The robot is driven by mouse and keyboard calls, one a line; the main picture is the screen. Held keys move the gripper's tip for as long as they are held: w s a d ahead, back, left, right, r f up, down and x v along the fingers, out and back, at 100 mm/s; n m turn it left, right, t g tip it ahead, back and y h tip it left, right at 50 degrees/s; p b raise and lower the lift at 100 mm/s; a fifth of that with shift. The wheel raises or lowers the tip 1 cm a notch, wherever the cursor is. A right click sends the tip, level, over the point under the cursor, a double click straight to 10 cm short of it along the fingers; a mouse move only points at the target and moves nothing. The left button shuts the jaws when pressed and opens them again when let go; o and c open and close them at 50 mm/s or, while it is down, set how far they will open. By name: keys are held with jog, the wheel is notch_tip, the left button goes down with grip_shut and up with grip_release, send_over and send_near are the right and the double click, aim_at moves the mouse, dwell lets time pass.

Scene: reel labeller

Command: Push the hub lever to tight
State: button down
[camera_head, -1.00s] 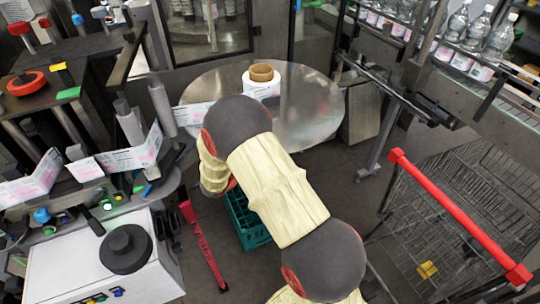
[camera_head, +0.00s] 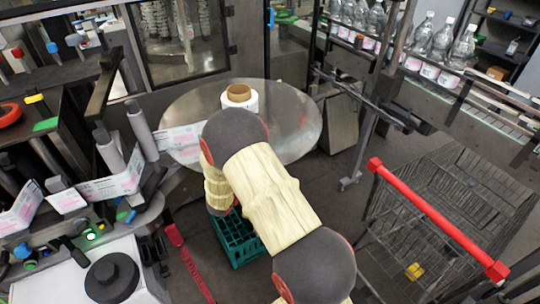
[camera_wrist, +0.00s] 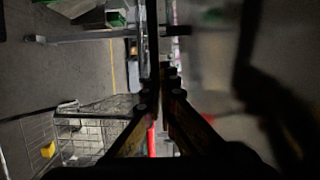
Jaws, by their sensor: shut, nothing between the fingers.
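A round metal table (camera_head: 295,125) stands ahead of me in the head view. On it is a white label reel (camera_head: 227,101) with a brown core (camera_head: 239,93). I cannot pick out the hub lever for certain. My arm reaches towards the table and hides part of it, and my gripper is hidden behind the arm there. In the wrist view my gripper (camera_wrist: 166,75) has its fingers together and empty. A dark, blurred shape (camera_wrist: 285,115) lies right of the fingers, over a grey surface; I cannot tell what it is.
A red-handled cart (camera_head: 440,220) stands at right, and a conveyor with bottles (camera_head: 440,45) runs at upper right. A green crate (camera_head: 238,243) and a red bar (camera_head: 190,262) are low near my arm. The labelling machine with rollers (camera_head: 110,152) fills the left.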

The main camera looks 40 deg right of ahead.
jog(key=shift+d+p, duration=0.55)
jog(key=shift+d, duration=0.6)
jog(key=s+a+p, duration=0.2)
jog(key=a+p, duration=0.1)
jog(key=a, duration=1)
jog(key=shift+s+a, duration=0.4)
jog(key=shift+f, duration=0.1)
